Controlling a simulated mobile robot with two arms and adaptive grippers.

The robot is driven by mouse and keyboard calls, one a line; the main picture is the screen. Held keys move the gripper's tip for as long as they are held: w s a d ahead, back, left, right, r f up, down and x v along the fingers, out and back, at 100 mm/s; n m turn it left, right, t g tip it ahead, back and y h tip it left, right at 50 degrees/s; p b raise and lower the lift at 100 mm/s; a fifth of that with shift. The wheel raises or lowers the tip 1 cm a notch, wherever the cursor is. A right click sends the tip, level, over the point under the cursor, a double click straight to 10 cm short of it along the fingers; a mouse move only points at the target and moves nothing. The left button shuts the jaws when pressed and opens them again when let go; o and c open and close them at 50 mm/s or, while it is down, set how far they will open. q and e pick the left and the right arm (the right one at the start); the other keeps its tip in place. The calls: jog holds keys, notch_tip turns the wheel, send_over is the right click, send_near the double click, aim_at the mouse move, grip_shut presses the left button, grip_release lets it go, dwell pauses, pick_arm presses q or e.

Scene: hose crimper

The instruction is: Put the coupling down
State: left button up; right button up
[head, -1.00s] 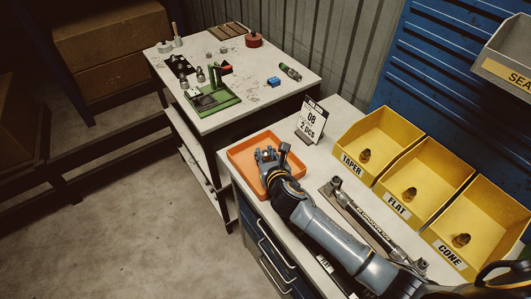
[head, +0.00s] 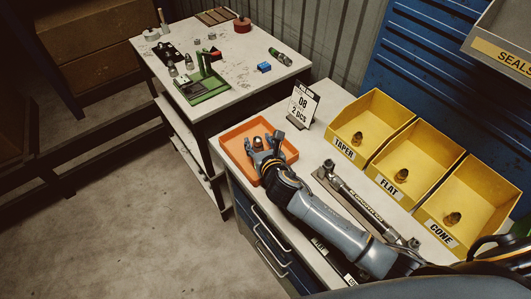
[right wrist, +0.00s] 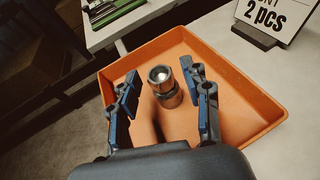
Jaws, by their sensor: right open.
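The coupling (right wrist: 164,86) is a short metal cylinder with a hollow top. It stands upright in the orange tray (right wrist: 260,93), and its top also shows in the head view (head: 257,141). The tray's rim is visible in the head view (head: 236,128) at the left end of the near bench. My right gripper (right wrist: 160,92) is over the tray with its fingers spread on both sides of the coupling, with gaps visible. It also shows in the head view (head: 267,149). My left gripper is not in view.
Yellow bins labelled TAPER (head: 352,133), FLAT (head: 397,172) and CONE (head: 455,219) line the bench's back. A green press (head: 205,85) stands on the far table.

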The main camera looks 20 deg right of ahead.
jog(key=v, duration=1)
jog(key=shift+s+b, duration=0.15)
jog(key=shift+b, duration=0.15)
jog(key=shift+r, duration=0.1)
